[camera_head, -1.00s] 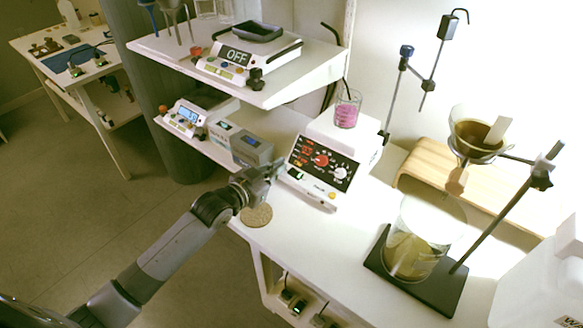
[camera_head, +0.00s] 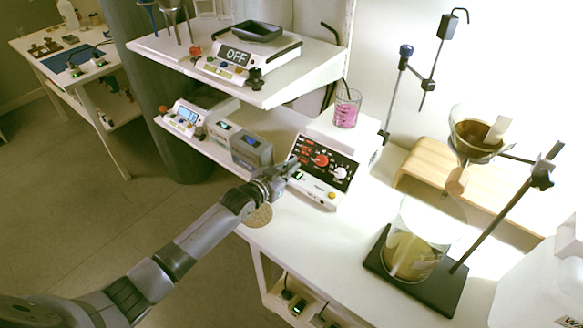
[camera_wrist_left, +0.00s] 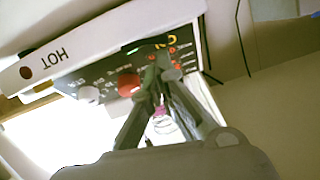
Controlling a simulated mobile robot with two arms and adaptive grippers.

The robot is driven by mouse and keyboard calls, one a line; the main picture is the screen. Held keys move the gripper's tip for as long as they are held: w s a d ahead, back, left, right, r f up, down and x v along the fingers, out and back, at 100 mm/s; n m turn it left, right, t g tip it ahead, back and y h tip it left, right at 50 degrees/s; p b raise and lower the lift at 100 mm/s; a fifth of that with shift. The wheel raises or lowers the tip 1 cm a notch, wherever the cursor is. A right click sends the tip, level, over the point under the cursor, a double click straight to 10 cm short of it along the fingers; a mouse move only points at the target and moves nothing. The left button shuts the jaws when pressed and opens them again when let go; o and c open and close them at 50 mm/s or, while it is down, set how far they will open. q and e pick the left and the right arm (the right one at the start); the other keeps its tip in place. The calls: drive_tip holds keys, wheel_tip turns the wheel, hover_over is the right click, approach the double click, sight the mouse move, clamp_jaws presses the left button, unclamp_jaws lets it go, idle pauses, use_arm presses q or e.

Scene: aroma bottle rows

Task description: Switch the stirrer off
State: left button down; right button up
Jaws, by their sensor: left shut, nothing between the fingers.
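The stirrer (camera_head: 325,172) is a white box with a black sloped front panel, a red knob (camera_head: 321,160) and a pale knob. A beaker of pink liquid (camera_head: 346,108) stands on its top plate. My left gripper (camera_head: 291,167) is shut and empty, with its fingertips at the left part of the panel. In the left wrist view the panel appears upside down, with the red knob (camera_wrist_left: 128,85) beside the fingertips (camera_wrist_left: 160,68) and a green-lit switch (camera_wrist_left: 133,48) just past them. I cannot tell whether the fingertips touch the panel. My right gripper is not in view.
A shelf with a scale reading OFF (camera_head: 236,56) is above left. A filter stand with funnel (camera_head: 477,135) is on the right.

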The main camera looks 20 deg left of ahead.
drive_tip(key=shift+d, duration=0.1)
use_arm(q)
drive_tip(key=shift+a+f+n+b, duration=0.25)
drive_tip(key=shift+f+n+b, duration=0.25)
drive_tip(key=shift+b, duration=0.35)
drive_tip(key=shift+r+h, duration=0.1)
drive_tip(key=shift+h, duration=0.2)
drive_tip(key=shift+w+r+p, duration=0.1)
drive_tip(key=shift+r+p, duration=0.35)
drive_tip(key=shift+p, duration=0.1)
drive_tip(key=r+p, duration=0.2)
drive_tip(key=r, duration=0.1)
drive_tip(key=r+p, duration=0.1)
drive_tip(key=shift+w+a+r, duration=0.15)
drive_tip(key=shift+a, duration=0.15)
drive_tip(key=f+v, duration=0.1)
drive_tip(key=v, duration=0.9)
drive_tip(key=shift+a+b, duration=0.2)
drive_tip(key=shift+b, duration=0.1)
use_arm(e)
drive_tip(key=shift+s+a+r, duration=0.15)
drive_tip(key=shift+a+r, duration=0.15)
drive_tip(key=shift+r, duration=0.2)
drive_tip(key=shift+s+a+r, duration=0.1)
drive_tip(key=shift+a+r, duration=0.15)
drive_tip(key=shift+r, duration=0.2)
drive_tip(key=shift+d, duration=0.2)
